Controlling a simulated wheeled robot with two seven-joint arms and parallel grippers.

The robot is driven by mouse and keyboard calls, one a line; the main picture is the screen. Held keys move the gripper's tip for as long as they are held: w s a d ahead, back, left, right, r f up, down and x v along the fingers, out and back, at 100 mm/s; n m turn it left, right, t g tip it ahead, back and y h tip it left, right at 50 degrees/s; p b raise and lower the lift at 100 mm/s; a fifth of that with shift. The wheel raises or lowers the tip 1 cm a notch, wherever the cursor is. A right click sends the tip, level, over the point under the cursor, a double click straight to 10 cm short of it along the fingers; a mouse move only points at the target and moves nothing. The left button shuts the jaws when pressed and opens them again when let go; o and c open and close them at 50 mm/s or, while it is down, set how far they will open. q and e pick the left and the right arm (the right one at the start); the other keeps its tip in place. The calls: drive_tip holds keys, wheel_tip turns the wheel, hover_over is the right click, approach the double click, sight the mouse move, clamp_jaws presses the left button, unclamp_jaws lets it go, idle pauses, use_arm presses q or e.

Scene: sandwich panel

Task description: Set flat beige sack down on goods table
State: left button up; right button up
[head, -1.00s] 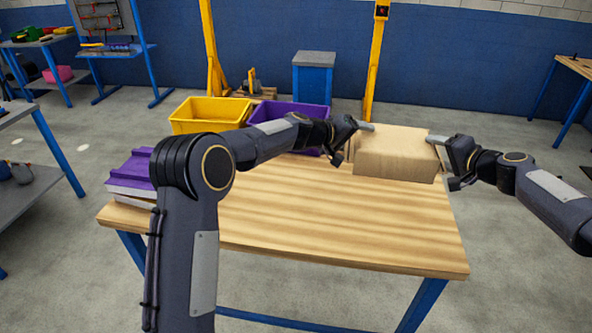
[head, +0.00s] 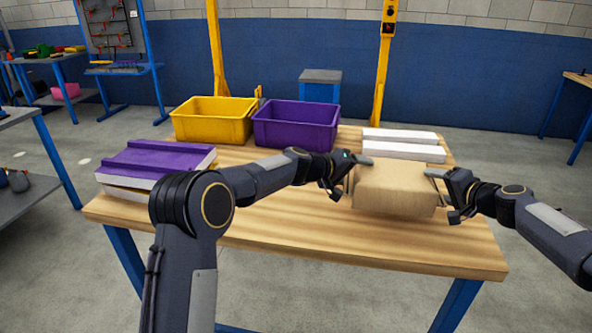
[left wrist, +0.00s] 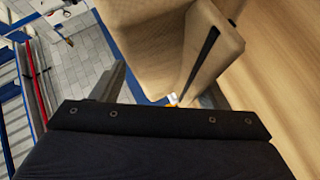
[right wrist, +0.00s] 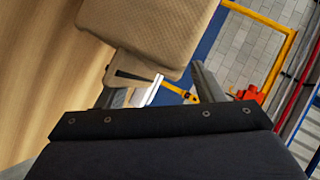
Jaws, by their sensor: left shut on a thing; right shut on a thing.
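The flat beige sack (head: 396,187) is held between my two grippers over the right part of the wooden goods table (head: 270,225). My left gripper (head: 350,170) is shut on the sack's left side, and my right gripper (head: 441,183) is shut on its right side. The sack also shows in the left wrist view (left wrist: 165,35) and in the right wrist view (right wrist: 155,30). The sack looks level. I cannot tell whether its underside touches the table top.
A yellow bin (head: 212,120) and a purple bin (head: 296,125) stand at the table's back edge. White flat packs (head: 402,144) lie behind the sack. Purple-and-white panels (head: 155,162) are stacked at the left end. The table's front middle is bare.

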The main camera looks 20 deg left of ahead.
use_arm(q)
drive_tip(key=shift+s+d, duration=0.1)
drive_tip(key=shift+d, duration=0.25)
use_arm(e)
drive_tip(key=shift+s+a, duration=0.1)
drive_tip(key=shift+a, duration=0.1)
